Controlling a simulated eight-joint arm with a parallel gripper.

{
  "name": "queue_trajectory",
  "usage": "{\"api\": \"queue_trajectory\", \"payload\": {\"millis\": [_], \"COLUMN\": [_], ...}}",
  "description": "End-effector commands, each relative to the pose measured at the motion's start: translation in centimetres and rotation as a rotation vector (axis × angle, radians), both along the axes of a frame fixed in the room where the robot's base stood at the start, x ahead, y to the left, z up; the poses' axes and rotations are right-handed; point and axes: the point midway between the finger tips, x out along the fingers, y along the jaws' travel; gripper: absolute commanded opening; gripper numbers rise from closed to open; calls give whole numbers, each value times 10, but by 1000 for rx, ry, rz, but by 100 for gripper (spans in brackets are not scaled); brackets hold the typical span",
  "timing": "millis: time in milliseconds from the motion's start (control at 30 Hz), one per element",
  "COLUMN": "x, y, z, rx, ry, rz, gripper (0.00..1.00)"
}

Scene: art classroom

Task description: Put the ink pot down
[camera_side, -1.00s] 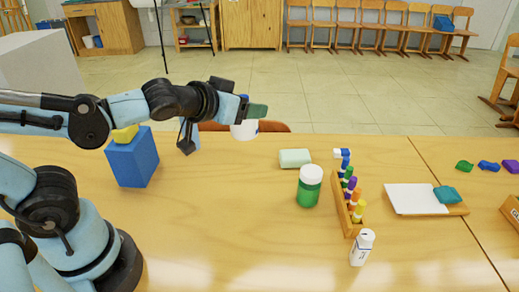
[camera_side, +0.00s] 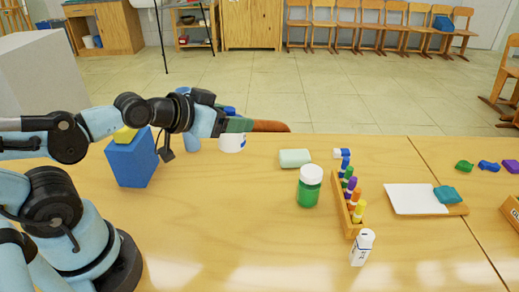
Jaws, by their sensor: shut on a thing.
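My gripper (camera_side: 237,127) is over the far left part of the table, close to its far edge.
A blue block (camera_side: 132,162) with a yellow thing on top stands left of my gripper. The front middle is clear.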

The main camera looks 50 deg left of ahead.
Motion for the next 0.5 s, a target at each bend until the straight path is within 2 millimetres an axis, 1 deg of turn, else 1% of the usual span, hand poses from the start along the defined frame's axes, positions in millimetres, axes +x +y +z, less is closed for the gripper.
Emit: {"api": "queue_trajectory", "payload": {"millis": [267,500], "x": [5,7], "y": [-18,-43], "z": [-21,-38], "rx": [-4,-4], "ry": [-2,-3], "rz": [-139,-337], "gripper": [21,21]}}
